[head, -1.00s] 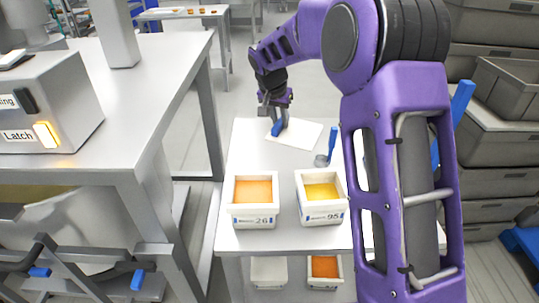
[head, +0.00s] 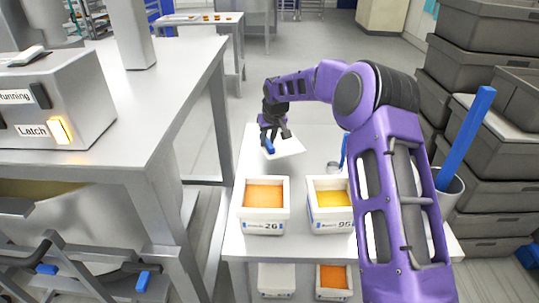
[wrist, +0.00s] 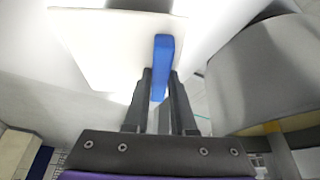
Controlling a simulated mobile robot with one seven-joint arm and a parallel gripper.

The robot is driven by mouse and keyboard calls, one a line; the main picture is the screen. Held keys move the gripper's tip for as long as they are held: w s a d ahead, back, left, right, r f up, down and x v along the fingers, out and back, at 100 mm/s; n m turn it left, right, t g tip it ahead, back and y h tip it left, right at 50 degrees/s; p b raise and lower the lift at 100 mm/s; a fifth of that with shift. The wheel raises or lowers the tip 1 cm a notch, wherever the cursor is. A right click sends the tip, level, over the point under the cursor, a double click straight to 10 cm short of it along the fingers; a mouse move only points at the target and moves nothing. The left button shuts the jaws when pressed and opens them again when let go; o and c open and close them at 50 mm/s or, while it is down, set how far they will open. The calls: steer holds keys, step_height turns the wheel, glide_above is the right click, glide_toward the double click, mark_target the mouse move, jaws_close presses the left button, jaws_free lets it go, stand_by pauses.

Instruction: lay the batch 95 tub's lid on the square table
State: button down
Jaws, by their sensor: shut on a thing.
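My gripper (head: 273,134) is shut on the blue handle (wrist: 161,68) of a flat white lid (head: 287,147). The lid is over the far left part of the square table (head: 305,247); I cannot tell whether it touches the top. In the wrist view the lid (wrist: 100,42) spreads out beyond the fingers, with the handle between them. The batch 95 tub (head: 330,222) stands uncovered on the near part of the table, with yellow contents; my arm hides its right side.
An open tub marked 26 (head: 264,222) with orange contents stands left of it. A steel bench (head: 150,110) with a latch box (head: 62,105) is at the left. Grey crates (head: 484,180) are stacked at the right.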

mark_target(268, 152)
steer(key=shift+f, duration=2.6)
steer(key=shift+f+b, duration=0.25)
steer(key=shift+b, duration=0.15)
steer(key=c, duration=0.7)
jaws_free()
steer(key=shift+c, duration=0.2)
steer(key=shift+r, duration=0.15)
steer(key=shift+r+p, duration=0.25)
steer(key=shift+p, duration=0.05)
steer(key=v, duration=1.1)
steer(key=shift+s+r+p, duration=0.3)
steer(key=shift+p, duration=0.05)
